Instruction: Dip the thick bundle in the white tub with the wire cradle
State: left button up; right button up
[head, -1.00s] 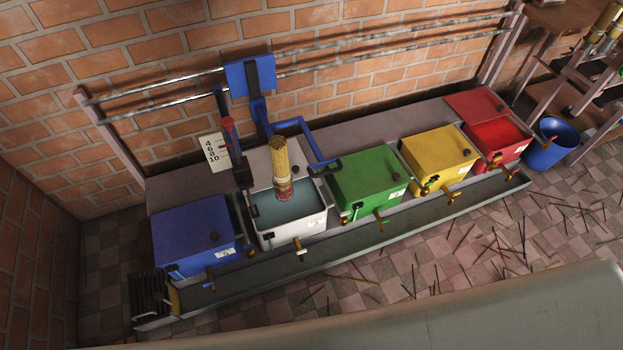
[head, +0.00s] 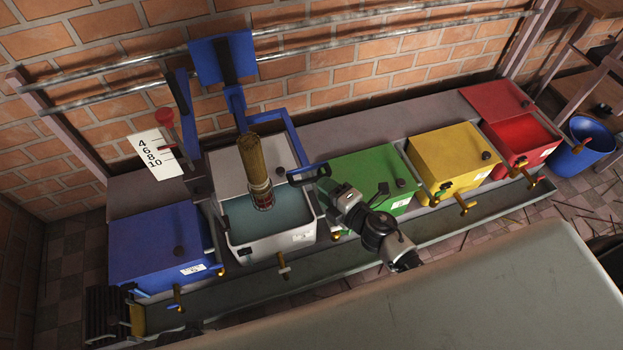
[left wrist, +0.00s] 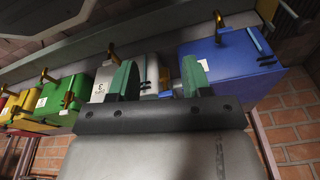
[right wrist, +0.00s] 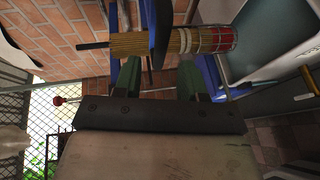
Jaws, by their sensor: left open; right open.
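The white tub (head: 300,238) stands open with bluish liquid in it. The thick tan bundle (head: 252,155) hangs upright over it, its lower end in the red wire cradle (head: 262,196); whether that end touches the liquid is unclear. A blue bar frame with a dark-ended handle (head: 322,172) surrounds the bundle's back and right. My right gripper (head: 341,197) is beside that handle, right of the tub. In the right wrist view it is open (right wrist: 160,80), with the bundle (right wrist: 155,44) and cradle (right wrist: 221,38) beyond its fingers. My left gripper (left wrist: 160,80) is open and empty, facing the white tub (left wrist: 152,70).
A blue tub (head: 150,245) stands left, and green (head: 370,165), yellow (head: 450,155) and red (head: 520,130) tubs stand right. A long trough (head: 350,258) with taps above it runs in front. A numbered card (head: 155,157) and red-knobbed lever (head: 163,116) stand at left.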

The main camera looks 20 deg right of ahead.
aim_at(312, 179)
jog(key=x, duration=0.5)
jog(key=shift+w+f+b, duration=0.15)
jog(key=shift+w+b, duration=0.05)
jog(key=shift+b, duration=0.15)
pick_arm(q)
jog(key=shift+w+r, duration=0.2)
jog(key=shift+r, duration=0.35)
jog(key=shift+w+r, duration=0.15)
jog(key=shift+r, duration=0.4)
pick_arm(e)
grip_shut()
